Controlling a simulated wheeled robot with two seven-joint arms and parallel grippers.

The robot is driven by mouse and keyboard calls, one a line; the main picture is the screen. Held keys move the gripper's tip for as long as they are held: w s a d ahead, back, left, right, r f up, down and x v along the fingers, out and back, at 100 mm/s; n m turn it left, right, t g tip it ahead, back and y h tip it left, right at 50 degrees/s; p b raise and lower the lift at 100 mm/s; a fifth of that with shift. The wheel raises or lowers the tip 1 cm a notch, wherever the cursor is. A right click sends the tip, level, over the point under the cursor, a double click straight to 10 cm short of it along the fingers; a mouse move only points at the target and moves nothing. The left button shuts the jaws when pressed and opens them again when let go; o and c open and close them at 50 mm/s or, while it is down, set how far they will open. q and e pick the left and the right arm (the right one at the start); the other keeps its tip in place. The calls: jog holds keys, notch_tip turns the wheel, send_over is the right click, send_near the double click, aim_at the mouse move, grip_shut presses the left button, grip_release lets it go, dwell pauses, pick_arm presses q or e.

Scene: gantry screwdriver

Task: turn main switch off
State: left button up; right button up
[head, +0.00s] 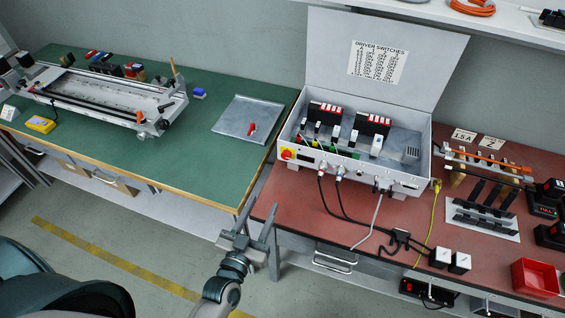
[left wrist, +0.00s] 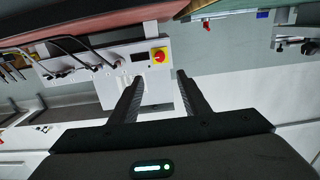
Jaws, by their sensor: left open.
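The main switch (head: 286,154) is a red knob on a yellow plate at the left end of the front panel of a grey control box (head: 405,183). In the left wrist view the switch (left wrist: 158,56) shows beyond the fingertips, roughly centred between them. My left gripper (head: 257,218) is open and empty, in front of the gap between the two benches. It is apart from the switch, lower and to its left in the head view. In the left wrist view the gripper (left wrist: 160,77) has both fingers spread. The knob's exact setting is too small to tell. My right gripper is not in view.
The box stands on a red-topped bench (head: 285,215) with its lid up. Cables (head: 345,205) hang from its front panel, right of the switch. A green bench (head: 190,165) is at left, with a metal plate (head: 248,118) and a gantry fixture (head: 110,95). A red bin (head: 535,278) sits at right.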

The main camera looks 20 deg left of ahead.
aim_at(285, 157)
pick_arm(q)
jog(key=w+p, duration=0.1)
jog(key=w, duration=0.4)
jog(key=w+p, duration=0.1)
jog(key=w, duration=0.5)
jog(key=w+p, duration=0.1)
jog(key=w, duration=0.5)
jog(key=shift+d+p, duration=0.25)
jog(key=shift+p, duration=0.1)
jog(key=shift+c, duration=0.5)
jog(key=c, duration=1)
